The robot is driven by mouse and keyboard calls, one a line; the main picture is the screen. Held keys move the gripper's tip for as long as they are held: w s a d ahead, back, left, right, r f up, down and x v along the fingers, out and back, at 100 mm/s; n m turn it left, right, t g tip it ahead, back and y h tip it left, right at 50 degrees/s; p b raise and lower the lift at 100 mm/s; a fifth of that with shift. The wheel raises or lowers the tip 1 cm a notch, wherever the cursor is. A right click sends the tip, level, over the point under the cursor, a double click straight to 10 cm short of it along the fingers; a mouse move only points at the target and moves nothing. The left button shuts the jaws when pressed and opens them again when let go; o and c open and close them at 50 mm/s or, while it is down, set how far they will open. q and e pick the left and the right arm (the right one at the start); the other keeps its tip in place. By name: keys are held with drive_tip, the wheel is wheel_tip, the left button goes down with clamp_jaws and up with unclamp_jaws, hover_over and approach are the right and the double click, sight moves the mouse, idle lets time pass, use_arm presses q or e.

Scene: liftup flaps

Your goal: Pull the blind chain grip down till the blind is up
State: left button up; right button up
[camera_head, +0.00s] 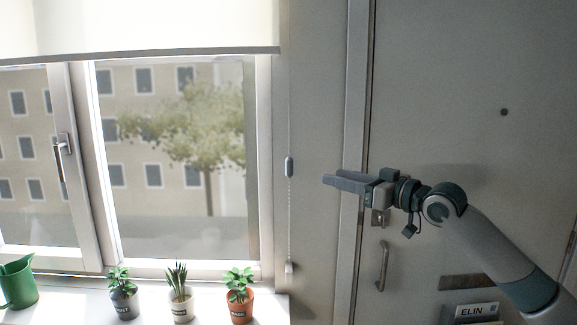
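The blind (150,27) is a pale roller sheet over the top of the window, with its bottom bar a little below the top of the panes. The chain hangs to the right of the window. A small grey chain grip (289,167) sits midway down it. My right gripper (328,180) comes in from the right with its fingers pointing left. In the picture it is right of the grip and slightly lower, apart from it. Its fingers overlap in this view, so their opening is unclear. My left gripper is not in view.
A pale holder (289,268) is at the chain's lower end. Potted plants (239,296) and a green watering can (18,283) stand on the sill. A door with a handle (382,266) is behind my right arm. The wall beside the chain is clear.

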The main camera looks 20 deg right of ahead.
sight(292, 165)
drive_tip(key=p+x, duration=0.7)
drive_tip(key=x, duration=0.9)
drive_tip(key=shift+w+a+f, duration=0.1)
drive_tip(key=shift+w+a, duration=0.15)
drive_tip(key=shift+w, duration=0.3)
clamp_jaws()
